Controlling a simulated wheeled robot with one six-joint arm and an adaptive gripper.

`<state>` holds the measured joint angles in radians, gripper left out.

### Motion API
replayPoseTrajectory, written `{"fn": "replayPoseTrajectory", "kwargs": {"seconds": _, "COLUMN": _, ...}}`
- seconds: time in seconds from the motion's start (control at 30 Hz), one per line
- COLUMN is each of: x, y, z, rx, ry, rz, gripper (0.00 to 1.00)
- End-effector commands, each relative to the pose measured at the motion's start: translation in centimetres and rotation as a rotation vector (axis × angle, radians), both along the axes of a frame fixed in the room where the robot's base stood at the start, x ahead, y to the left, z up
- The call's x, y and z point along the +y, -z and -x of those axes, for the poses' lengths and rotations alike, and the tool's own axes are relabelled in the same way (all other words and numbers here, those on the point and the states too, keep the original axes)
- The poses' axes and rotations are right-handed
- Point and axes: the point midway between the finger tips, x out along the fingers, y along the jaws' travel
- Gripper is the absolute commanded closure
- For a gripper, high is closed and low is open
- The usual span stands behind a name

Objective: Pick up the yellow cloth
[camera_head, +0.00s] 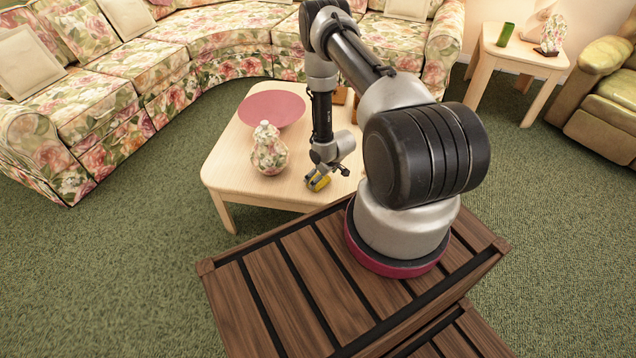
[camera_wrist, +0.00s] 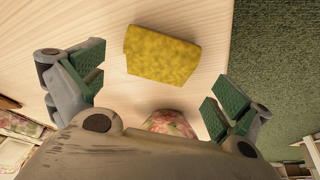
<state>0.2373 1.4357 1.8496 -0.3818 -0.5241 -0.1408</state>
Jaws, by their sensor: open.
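The yellow cloth (camera_wrist: 162,55) lies flat on the light wooden table (camera_wrist: 215,15) in the wrist view, near the table's edge. In the head view a small part of the yellow cloth (camera_head: 318,182) shows below my gripper (camera_head: 328,174), beside the floral vase. My gripper (camera_wrist: 155,90) is open and empty in the wrist view, with its green-padded fingers spread to either side. The cloth is ahead of and between the fingers, apart from both. The height of the fingers above the table is hard to tell.
A floral vase (camera_head: 269,150) stands on the table left of my gripper, with a pink round plate (camera_head: 271,108) behind it. A brown object (camera_head: 340,95) is partly hidden behind my arm. A floral sofa (camera_head: 190,40) curves behind the table. Green carpet (camera_head: 130,230) lies clear at left.

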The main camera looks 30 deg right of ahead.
Motion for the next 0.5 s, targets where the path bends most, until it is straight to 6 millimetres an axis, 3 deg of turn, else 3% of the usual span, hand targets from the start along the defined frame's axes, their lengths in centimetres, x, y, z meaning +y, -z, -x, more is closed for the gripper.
{"fn": "replayPoseTrajectory", "kwargs": {"seconds": 0.2, "x": 0.0, "y": 3.0, "z": -1.1, "rx": 0.001, "ry": 0.001, "rz": 0.0, "gripper": 0.0}}
{"fn": "replayPoseTrajectory", "kwargs": {"seconds": 0.5, "x": 0.1, "y": 3.4, "z": -1.3, "rx": 0.001, "ry": 0.001, "rz": 0.0, "gripper": 0.02}}
